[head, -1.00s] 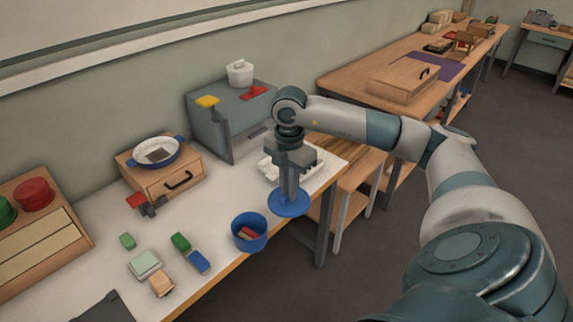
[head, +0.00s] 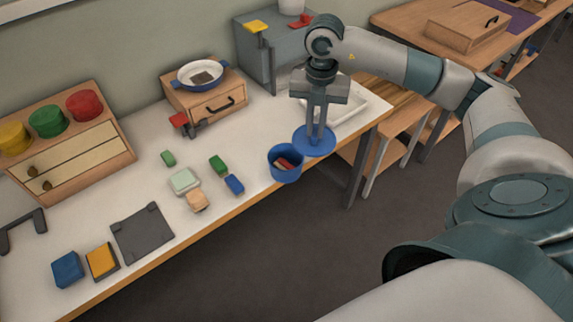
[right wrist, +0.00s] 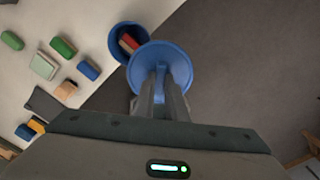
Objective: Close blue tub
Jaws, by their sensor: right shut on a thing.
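The blue tub (head: 285,168) stands open near the front edge of the white table, with a red and a pale thing inside; it also shows in the right wrist view (right wrist: 117,50). A round blue lid (head: 306,148) is held level beside the tub, to its right and a little higher. My right gripper (head: 316,138) points down and is shut on the lid from above. In the right wrist view the lid (right wrist: 178,60) lies under my fingers and overlaps the tub's rim in the picture. My left gripper is not in view.
Green block (head: 218,165), blue block (head: 235,184), pale green box (head: 184,181) and wooden block (head: 197,201) lie left of the tub. A white tray (head: 350,112) is behind the gripper. A wooden drawer box (head: 205,98) stands at the back. Floor lies beyond the front edge.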

